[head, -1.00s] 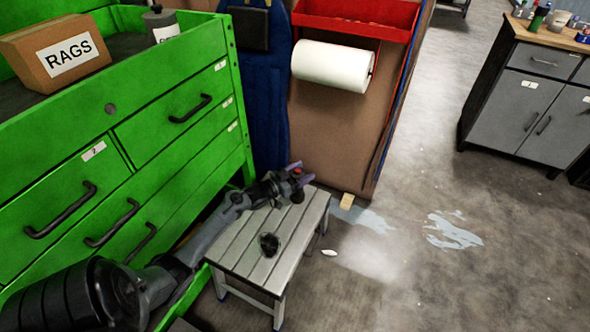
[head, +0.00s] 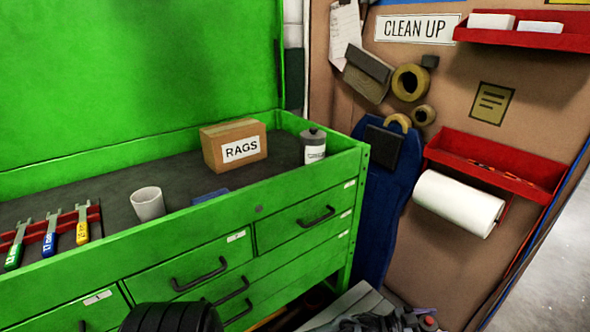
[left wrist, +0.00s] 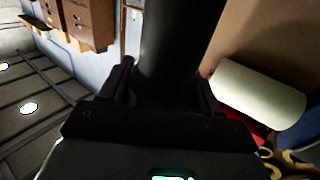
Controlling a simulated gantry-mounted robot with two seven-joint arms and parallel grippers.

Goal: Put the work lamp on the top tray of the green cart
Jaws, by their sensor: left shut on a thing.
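The green cart (head: 330,245) fills the left of the head view, with its dark-floored top tray (head: 105,208) open from above. In the left wrist view, my left gripper (left wrist: 163,88) is shut on a dark cylindrical part, which I take for the work lamp (left wrist: 170,45). The rest of the lamp is hidden or out of view. My right gripper is not in view.
The tray holds a rags box (head: 233,146), a grey canister (head: 313,146), a white cup (head: 148,204), a blue item (head: 210,196) and several wrenches (head: 50,234). Bare floor shows between them. The grey stool (head: 350,299) and a paper roll (head: 458,203) are right of the cart.

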